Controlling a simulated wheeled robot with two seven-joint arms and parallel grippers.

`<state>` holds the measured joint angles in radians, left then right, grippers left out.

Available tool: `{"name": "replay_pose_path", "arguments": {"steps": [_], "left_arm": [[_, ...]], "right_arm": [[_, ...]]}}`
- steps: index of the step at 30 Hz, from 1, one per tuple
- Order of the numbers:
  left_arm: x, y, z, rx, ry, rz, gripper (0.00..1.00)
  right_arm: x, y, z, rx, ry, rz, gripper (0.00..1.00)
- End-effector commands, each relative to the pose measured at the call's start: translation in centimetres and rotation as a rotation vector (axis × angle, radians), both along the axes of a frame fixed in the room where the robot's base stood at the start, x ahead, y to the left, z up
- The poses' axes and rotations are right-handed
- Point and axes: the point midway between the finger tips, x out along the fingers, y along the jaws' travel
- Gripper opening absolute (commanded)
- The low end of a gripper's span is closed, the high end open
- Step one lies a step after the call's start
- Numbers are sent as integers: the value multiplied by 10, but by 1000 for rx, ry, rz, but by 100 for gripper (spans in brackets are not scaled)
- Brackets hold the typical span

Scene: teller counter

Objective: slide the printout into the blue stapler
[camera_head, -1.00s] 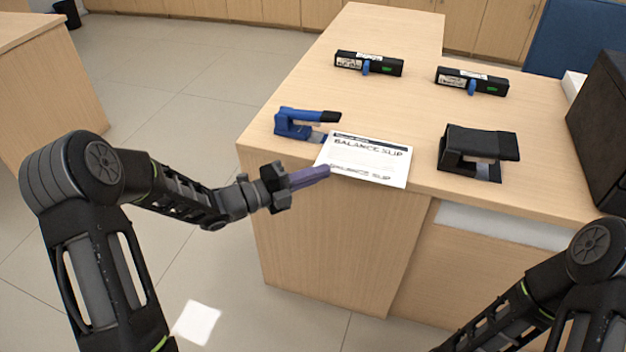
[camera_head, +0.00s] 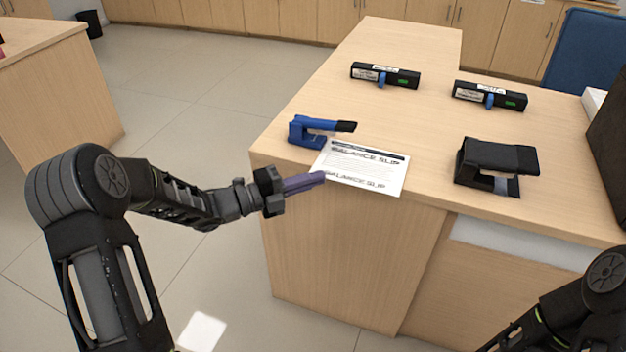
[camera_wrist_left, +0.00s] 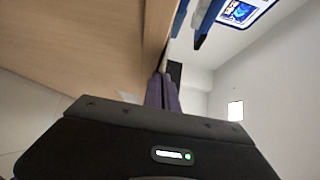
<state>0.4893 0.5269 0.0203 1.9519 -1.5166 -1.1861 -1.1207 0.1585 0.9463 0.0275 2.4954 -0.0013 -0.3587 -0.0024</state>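The printout (camera_head: 362,167), a white sheet headed "BALANCE SLIP", is at the counter's front edge, with its near part past the edge. My left gripper (camera_head: 322,178) is shut on its near left corner with purple fingers. The blue stapler (camera_head: 305,131) stands just behind the sheet, its dark-tipped arm pointing right. The sheet's far left corner is under this arm, over the stapler's base; how deep it is I cannot tell. In the left wrist view the fingers (camera_wrist_left: 163,90) are close together, below the blue stapler (camera_wrist_left: 205,18). My right gripper is out of view.
A black stapler (camera_head: 497,158) stands right of the sheet. Two black devices with blue tabs, one at the left (camera_head: 385,75) and one at the right (camera_head: 489,95), lie farther back. The counter (camera_head: 430,120) is clear between them.

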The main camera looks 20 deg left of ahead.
Motion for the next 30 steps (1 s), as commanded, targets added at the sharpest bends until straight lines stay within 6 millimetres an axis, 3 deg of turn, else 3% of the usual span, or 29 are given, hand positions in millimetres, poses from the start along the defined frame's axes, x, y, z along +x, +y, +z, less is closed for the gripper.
{"name": "replay_pose_path", "arguments": {"steps": [7, 17, 25, 30], "left_arm": [[0, 0, 0, 0, 0, 0, 0], [0, 0, 0, 0, 0, 0, 27], [-1, 1, 0, 0, 0, 0, 27], [-10, 12, -1, 1, 1, 2, 27]], "right_arm": [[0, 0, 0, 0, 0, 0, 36], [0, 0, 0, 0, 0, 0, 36], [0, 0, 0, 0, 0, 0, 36], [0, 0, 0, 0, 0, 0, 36]]}}
